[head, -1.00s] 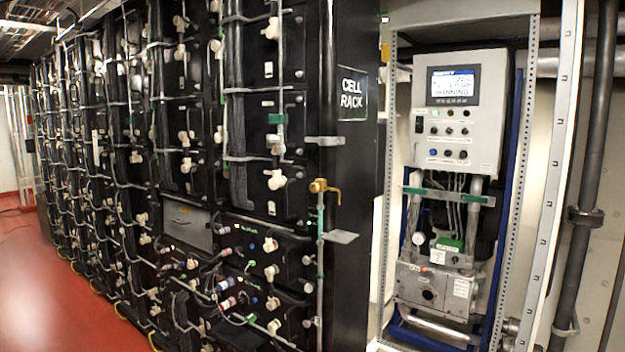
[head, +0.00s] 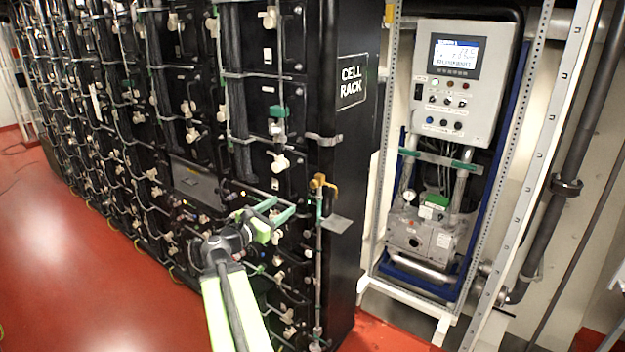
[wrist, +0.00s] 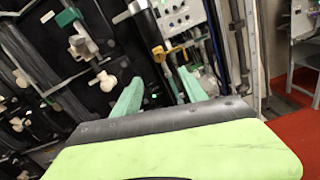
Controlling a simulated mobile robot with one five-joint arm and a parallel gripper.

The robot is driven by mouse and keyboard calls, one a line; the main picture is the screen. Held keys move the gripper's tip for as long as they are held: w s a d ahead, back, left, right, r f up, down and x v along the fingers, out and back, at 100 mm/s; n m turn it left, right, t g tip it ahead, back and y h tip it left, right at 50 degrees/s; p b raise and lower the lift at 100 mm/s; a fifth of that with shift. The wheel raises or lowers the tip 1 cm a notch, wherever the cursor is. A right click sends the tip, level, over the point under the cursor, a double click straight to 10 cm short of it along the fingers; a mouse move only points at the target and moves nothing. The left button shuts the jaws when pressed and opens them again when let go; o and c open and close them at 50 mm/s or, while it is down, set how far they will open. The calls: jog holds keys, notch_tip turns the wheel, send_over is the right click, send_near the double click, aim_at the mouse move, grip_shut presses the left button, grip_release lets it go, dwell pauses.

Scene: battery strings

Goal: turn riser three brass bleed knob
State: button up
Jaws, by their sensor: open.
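The brass bleed knob (head: 320,182) sits at the top of a thin grey vertical riser pipe (head: 318,260) on the front corner of the black rack. A brass lever sticks out to its right. My gripper (head: 281,205) is open and empty, left of the knob and slightly lower in the head view, apart from it. In the wrist view the brass knob (wrist: 159,53) shows just beyond the gap between my two green fingertips (wrist: 160,76). No riser number is readable.
The black cell rack (head: 350,130) carries many white valves and grey hoses close to my gripper. A grey bracket plate (head: 336,224) juts out right of the riser. A control cabinet (head: 462,85) stands further right. The red floor (head: 90,270) is open at left.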

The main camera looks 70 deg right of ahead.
aim_at(313, 185)
jog(key=x, duration=1.7)
jog(key=c, duration=1.1)
jog(key=shift+s+d, duration=0.1)
jog(key=shift+d, duration=0.15)
jog(key=shift+a+f, duration=0.15)
jog(key=shift+a, duration=0.05)
